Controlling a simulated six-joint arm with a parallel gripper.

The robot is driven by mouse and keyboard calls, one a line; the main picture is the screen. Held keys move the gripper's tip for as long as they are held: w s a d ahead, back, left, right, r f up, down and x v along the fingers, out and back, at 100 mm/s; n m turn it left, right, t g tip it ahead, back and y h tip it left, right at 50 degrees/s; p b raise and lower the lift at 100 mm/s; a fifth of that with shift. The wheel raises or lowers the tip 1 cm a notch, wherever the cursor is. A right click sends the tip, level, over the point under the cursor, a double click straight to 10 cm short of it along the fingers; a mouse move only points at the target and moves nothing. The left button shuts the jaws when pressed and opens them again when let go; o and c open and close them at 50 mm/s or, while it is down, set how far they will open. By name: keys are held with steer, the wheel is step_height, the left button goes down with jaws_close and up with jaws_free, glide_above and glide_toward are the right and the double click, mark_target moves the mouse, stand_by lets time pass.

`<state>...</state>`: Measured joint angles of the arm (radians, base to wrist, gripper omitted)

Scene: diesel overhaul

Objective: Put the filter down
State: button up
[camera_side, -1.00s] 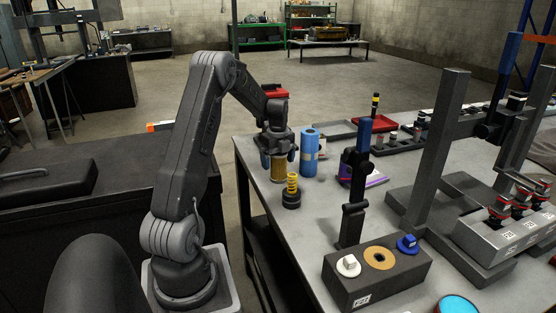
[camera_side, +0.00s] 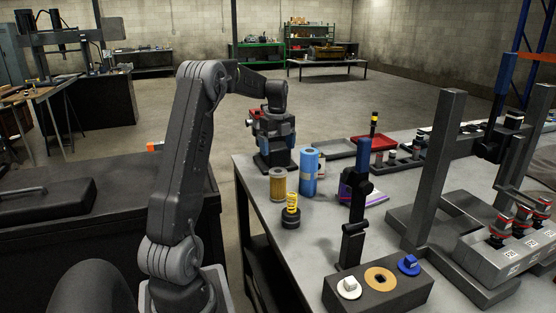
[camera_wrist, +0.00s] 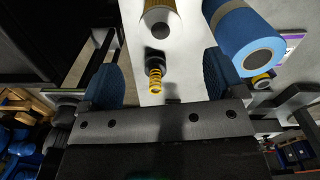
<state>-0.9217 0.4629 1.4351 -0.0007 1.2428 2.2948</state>
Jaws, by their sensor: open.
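The filter (camera_side: 278,185), a tan cylinder with a pale top rim, stands upright on the grey bench near its left edge. It also shows at the top of the wrist view (camera_wrist: 160,22), with a dark hole in its end. My gripper (camera_side: 274,165) is raised above and behind it in the side view. In the wrist view my gripper (camera_wrist: 160,65) has its blue-padded fingers wide apart with nothing held between them. The filter appears clear of both fingers.
A blue cylinder (camera_side: 309,173) stands close to the filter's right. A yellow spring on a black base (camera_side: 291,211) stands in front. A black upright post (camera_side: 354,215) and a block with round inserts (camera_side: 378,284) are farther right. Some bare bench lies between them.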

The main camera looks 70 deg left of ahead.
steer(key=d+r+n+t+y, duration=0.1)
steer(key=d+r+n, duration=0.3)
steer(key=d, duration=0.8)
steer(key=d+r+n+t, duration=0.1)
steer(key=d+r+n, duration=0.25)
steer(key=d, duration=0.85)
steer(key=s+d+f+n+t+h, duration=0.1)
steer(key=s+d+f+n+t, duration=0.2)
steer(key=s+d+n, duration=0.5)
steer(key=s+d, duration=0.4)
steer(key=d, duration=0.4)
steer(key=shift+s+t, duration=0.3)
